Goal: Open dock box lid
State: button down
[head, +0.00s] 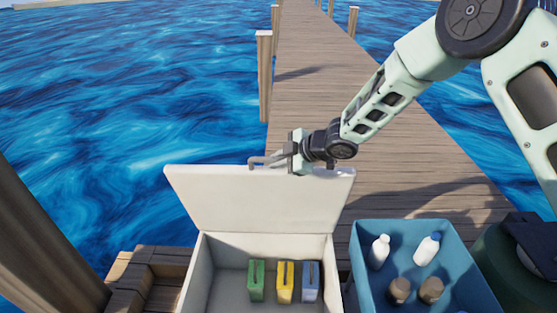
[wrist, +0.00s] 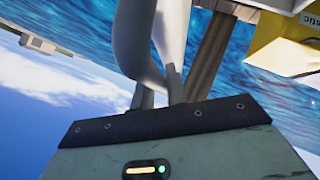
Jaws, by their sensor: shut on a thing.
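The dock box (head: 193,275) stands at the bottom centre of the head view. Its white lid (head: 258,200) is raised, leaning back behind the box, and the inside shows. My gripper (head: 276,161) is at the lid's top edge, shut on the grey lid handle (head: 256,161). In the wrist view a pale grey curved bar, which looks like the handle (wrist: 150,45), runs up from my gripper. The fingertips' exact contact is hard to make out.
Inside the box stand a green container (head: 256,281), a yellow one (head: 285,282) and a blue one (head: 311,282). A blue crate (head: 362,270) with several bottles is at right. Wooden steps (head: 150,272) are at left; dock planks (head: 310,100) run behind, with water around.

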jog(key=c, duration=1.4)
grip_release()
jog(key=shift+s+d+r, duration=0.1)
jog(key=v, duration=1.7)
jog(key=shift+b, duration=0.4)
jog(key=s+r+m+g+h, duration=0.1)
jog(key=s+m+h, duration=0.3)
jog(key=s, duration=1.2)
jog(key=s+d+m+g+h, duration=0.1)
jog(key=s+m+g+h, duration=0.3)
jog(key=s, duration=1.3)
jog(key=m, duration=0.4)
jog(key=shift+d+r+m+h, duration=0.25)
jog(key=shift+r+m+h, duration=0.05)
jog(key=shift+r+m, duration=0.1)
